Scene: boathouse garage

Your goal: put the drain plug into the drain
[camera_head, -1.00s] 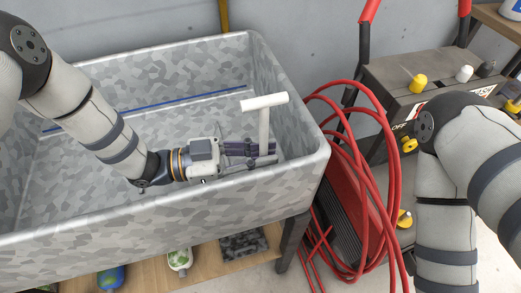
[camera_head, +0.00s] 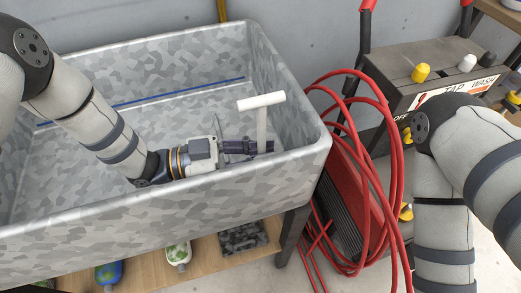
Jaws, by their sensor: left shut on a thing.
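The drain plug appears to be the white T-shaped piece (camera_head: 261,101), with a crossbar on top and an upright stem, inside the grey mottled tub (camera_head: 95,221) near its right end. My left gripper (camera_head: 262,147) reaches into the tub from the left and is shut on the plug's stem, below the crossbar. The plug's lower end is hidden behind the fingers and the tub's front wall. I cannot see the drain. My right arm shows at the right, but its gripper is out of view.
The tub's front rim and right wall stand close to my left gripper. A red hose (camera_head: 395,180) hangs in loops right of the tub, by a dark machine with yellow knobs (camera_head: 421,73). Bottles (camera_head: 178,253) stand on a wooden shelf below. The tub's back left is clear.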

